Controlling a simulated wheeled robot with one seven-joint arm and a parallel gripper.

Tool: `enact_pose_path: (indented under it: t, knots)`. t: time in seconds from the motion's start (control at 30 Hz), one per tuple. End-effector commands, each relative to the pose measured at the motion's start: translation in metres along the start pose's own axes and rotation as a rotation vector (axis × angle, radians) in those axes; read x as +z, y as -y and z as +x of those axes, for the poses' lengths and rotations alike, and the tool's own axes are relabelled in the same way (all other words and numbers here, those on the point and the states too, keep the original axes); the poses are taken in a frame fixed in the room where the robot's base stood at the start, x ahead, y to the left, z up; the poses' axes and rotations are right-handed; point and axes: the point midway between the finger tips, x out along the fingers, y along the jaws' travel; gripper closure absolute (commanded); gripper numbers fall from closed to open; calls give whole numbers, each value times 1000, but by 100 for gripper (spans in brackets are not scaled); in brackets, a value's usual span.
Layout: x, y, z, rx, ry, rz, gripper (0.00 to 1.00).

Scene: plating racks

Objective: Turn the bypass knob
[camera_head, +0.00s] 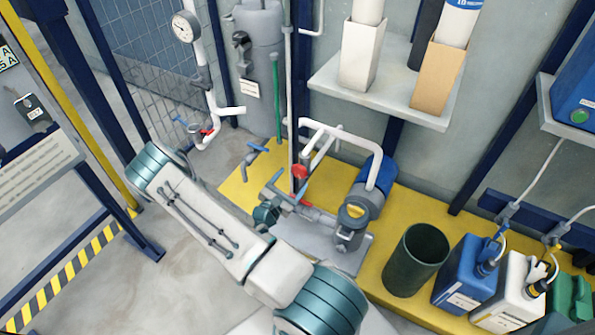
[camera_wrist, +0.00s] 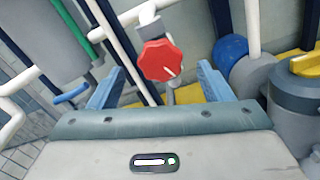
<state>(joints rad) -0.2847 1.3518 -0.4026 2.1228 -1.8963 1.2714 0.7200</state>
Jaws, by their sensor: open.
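A red knob (camera_wrist: 163,61) with a lobed rim and a thin white mark pointing to the lower right sits at the end of a white pipe stub in the wrist view. I take it as the bypass knob. My gripper (camera_wrist: 160,67) is open and empty. Its two blue-grey fingers stand to the lower left and lower right of the knob. The knob appears between and beyond the fingertips, and I see no contact. In the head view my gripper is small and partly hidden beside the pipes.
A pump with a blue motor (camera_head: 369,184) stands right of the knob. A green pipe (camera_head: 276,98), a blue valve handle (camera_wrist: 71,94) and a grey tank (camera_head: 258,40) are to the left. A dark bin (camera_head: 416,260) and jerrycans stand at the right. A shelf (camera_head: 384,84) hangs above.

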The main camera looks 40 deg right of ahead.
Motion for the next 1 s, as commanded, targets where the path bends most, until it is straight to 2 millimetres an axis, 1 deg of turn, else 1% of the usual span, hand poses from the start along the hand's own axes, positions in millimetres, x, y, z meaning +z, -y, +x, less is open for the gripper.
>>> enact_pose_path:
  t: [0.03, 0.2, 0.3, 0.4, 0.57, 1.0]
  knots:
    - [2, -2, -14, 3, -4, -2, 27]
    - [1, -1, -49, 3, -2, -1, 27]
    - [1, -1, -64, 2, -2, 0, 27]
    - [0, -1, -73, 1, -1, 1, 27]
    - [0, 0, -79, 0, 0, 1, 27]
    - [0, 0, -78, 0, 0, 1, 27]
